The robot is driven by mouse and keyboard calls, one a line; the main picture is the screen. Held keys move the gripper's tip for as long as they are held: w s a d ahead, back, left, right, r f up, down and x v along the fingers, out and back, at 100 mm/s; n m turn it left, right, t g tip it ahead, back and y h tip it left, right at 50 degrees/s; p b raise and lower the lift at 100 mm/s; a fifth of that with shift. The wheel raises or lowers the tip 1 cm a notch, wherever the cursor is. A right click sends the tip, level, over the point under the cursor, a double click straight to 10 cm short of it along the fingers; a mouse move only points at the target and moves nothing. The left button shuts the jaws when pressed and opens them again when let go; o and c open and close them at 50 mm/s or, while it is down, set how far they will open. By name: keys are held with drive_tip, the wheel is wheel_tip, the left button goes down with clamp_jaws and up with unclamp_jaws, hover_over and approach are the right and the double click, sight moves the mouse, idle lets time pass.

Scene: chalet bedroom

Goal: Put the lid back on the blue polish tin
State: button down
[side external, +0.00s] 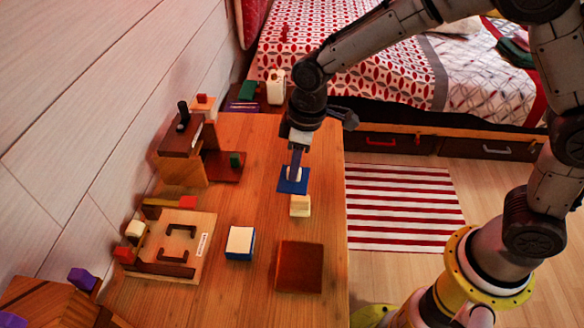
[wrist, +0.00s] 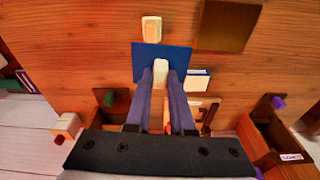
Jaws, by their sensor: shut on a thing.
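My gripper (side external: 296,172) is shut on the pale knob (wrist: 161,72) of a flat, square blue lid (side external: 291,186). The lid hangs below the fingers, roughly level, and appears to be above the table. It also shows in the wrist view (wrist: 146,60), just beyond the fingertips. The blue polish tin (side external: 240,256) is a square block with a cream top, standing on the table nearer the side camera than the lid. In the wrist view the tin (wrist: 201,78) shows to the right of the lid, which hides part of it.
A small cream block (side external: 300,206) stands near the lid. A reddish-brown square box (side external: 300,266) stands right of the tin. A wooden tray with dark brackets (side external: 205,231) and a wooden stand (side external: 182,166) are at left. Bare table (side external: 250,150) lies between the stand and my gripper.

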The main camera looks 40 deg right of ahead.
drive_tip(key=w+a+f+n, duration=0.15)
drive_tip(key=a+f, duration=0.25)
drive_tip(key=a, duration=1.1)
drive_tip(key=shift+m, duration=0.25)
drive_tip(key=shift+d+f, duration=0.15)
drive_tip(key=shift+f, duration=2.95)
drive_tip(key=shift+f, duration=0.15)
drive_tip(key=shift+c, duration=1.1)
unclamp_jaws()
wheel_tip(320, 180, up, 7)
